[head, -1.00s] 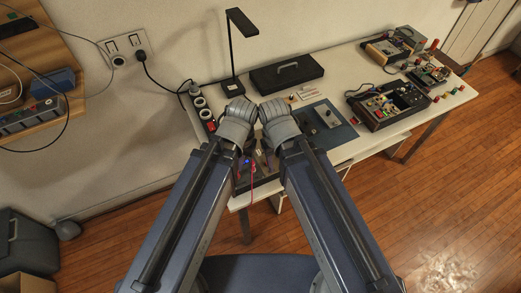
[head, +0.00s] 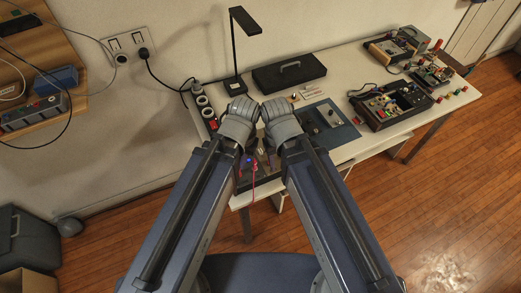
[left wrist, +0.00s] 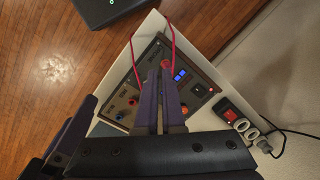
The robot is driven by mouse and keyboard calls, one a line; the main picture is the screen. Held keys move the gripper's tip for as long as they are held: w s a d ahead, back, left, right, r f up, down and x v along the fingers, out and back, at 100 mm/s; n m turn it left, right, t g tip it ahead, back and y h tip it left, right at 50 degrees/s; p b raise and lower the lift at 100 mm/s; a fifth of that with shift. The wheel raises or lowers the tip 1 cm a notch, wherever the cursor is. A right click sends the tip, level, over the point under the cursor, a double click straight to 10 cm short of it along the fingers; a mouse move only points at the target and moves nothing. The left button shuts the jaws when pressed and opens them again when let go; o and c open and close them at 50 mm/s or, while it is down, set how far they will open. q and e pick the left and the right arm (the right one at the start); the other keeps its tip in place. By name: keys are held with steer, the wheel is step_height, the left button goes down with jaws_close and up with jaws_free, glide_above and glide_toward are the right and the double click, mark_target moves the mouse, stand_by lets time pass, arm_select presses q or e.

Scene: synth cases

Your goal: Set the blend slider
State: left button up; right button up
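I cannot make out a blend slider in either view. A knob-covered dark console (head: 392,104) stands on the right half of the table. A grey-fronted instrument (left wrist: 190,82) with blue displays, coloured sockets and a red lead (left wrist: 172,32) lies below my left gripper (left wrist: 160,68). That gripper's two fingers lie close together, with nothing clearly held. The red plug sits near the fingertips; I cannot tell if they touch. In the head view, the wrists of both arms meet over the table's front left part. My right gripper (head: 277,108) has its fingers hidden behind its wrist.
A black case (head: 289,72) and a desk lamp (head: 236,55) stand behind. A power strip (head: 203,103) runs along the left edge. More electronics (head: 432,70) fill the far right.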

arm_select(q)
steer(key=o, duration=0.7)
steer(key=w+a, duration=0.1)
steer(key=a, duration=0.1)
steer(key=w+a+f+n+b, duration=0.1)
steer(key=w+a+n, duration=0.1)
steer(key=w+a, duration=0.1)
steer(key=shift+a+f+h+b, duration=0.3)
steer(key=shift+f+h, duration=0.1)
steer(key=shift+o, duration=0.4)
steer(key=w+a, duration=0.1)
steer(key=w, duration=0.1)
steer(key=shift+w+a+f+t+b, duration=0.35)
steer(key=shift+a+f+t+b, duration=0.05)
steer(key=m, duration=1)
glide_above(260, 150)
steer(key=shift+a+g, duration=0.3)
steer(key=shift+s+d+m, duration=0.1)
steer(key=shift+d+m, duration=0.35)
steer(key=shift+m, duration=0.15)
steer(key=shift+f, duration=0.1)
arm_select(e)
step_height(260, 150, down, 3)
steer(key=shift+r, duration=0.15)
arm_select(q)
steer(key=shift+f, duration=0.1)
